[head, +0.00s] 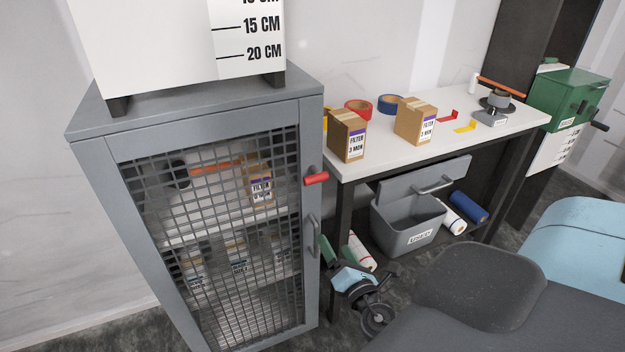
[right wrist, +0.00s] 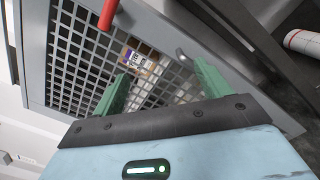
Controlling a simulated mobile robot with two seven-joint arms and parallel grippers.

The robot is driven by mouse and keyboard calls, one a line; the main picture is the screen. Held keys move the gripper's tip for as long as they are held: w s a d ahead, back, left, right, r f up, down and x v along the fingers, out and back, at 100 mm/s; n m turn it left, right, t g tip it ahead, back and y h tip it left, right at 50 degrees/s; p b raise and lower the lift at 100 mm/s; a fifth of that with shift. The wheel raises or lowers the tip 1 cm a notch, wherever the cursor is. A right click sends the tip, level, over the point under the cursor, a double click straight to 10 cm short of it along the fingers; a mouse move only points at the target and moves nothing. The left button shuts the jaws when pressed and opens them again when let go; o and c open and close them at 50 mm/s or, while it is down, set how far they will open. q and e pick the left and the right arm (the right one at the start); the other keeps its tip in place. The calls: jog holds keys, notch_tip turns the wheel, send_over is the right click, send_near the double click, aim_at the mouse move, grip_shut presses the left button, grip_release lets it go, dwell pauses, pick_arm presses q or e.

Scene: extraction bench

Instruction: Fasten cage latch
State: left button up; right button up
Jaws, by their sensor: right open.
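The grey cage (head: 90,125) stands at the left with its mesh door (head: 200,225) lying flush in the frame, as far as I can see. The red latch handle (head: 317,178) sits on the upper right edge of the door side and points roughly sideways. It also shows at the top of the right wrist view (right wrist: 108,14). A grey pull handle (head: 311,236) is below it. My right gripper (head: 339,247) is low beside the cage's right edge, below the latch. In the right wrist view its green fingers (right wrist: 161,85) are apart, empty, facing the mesh. My left gripper is not in view.
A white-topped bench (head: 385,150) with filter boxes (head: 415,121) and tape rolls (head: 390,104) stands right of the cage. A grey bin (head: 405,225) and rolls (head: 468,207) are under it. Filter boxes (head: 260,185) sit behind the mesh. A measuring container (head: 150,45) stands on the cage.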

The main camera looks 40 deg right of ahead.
aim_at(317, 178)
jog(key=w+d+r+n+t, duration=0.1)
jog(key=w+r+n, duration=0.2)
jog(key=w+r, duration=0.1)
jog(key=w+d+r+n+t, duration=0.1)
jog(key=w+r+n+t, duration=0.1)
jog(key=w+r+n, duration=0.1)
jog(key=w+d+r+n+t, duration=0.1)
jog(key=w+d+r+n, duration=0.1)
jog(key=w+r, duration=0.3)
jog(key=shift+w+r+n+h, duration=0.15)
jog(key=shift+n+h, duration=0.15)
jog(key=shift+n, duration=0.5)
jog(key=shift+w+d, duration=0.1)
jog(key=shift+w, duration=0.3)
jog(key=c, duration=1)
